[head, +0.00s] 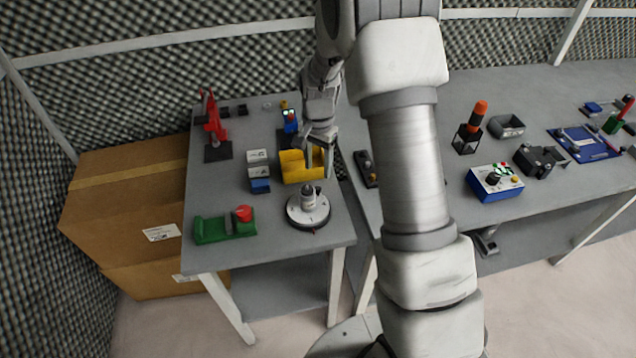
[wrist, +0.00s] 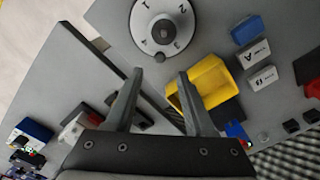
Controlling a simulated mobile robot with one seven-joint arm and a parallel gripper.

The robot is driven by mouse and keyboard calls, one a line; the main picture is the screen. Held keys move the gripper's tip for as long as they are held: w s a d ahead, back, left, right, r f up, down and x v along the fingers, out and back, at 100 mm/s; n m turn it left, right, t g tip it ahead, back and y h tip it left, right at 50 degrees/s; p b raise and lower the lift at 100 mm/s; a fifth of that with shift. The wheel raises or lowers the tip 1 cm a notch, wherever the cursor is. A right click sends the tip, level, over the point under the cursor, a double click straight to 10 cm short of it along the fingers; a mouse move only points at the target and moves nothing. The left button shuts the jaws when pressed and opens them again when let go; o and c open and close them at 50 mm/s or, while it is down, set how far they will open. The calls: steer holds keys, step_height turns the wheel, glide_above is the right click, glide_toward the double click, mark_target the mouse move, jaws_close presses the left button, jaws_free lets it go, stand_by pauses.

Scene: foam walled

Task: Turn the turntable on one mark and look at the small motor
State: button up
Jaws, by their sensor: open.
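The turntable (head: 296,219) is a round light disc with a dark edge near the front right of the left table. The small motor (head: 308,197), a grey upright piece with a dark top, stands at its middle. In the wrist view the turntable (wrist: 146,18) is at the top, with dark marks around its face and the motor (wrist: 163,33) seen from above, dark. My gripper (head: 318,168) is over the yellow bin, behind the turntable. In the wrist view my gripper (wrist: 160,73) is open, with nothing between its fingers, apart from the turntable.
The yellow bin (head: 290,168) stands just behind the turntable. A green holder with a red piece (head: 226,225) is to the left, and labelled boxes (head: 258,172) are behind left. A red figure (head: 214,122) stands farther back. The right table holds a blue control box (head: 495,184).

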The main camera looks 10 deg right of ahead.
mark_target(318, 188)
step_height(318, 188, down, 7)
steer(key=shift+f, duration=0.1)
stand_by(0.3)
jaws_close()
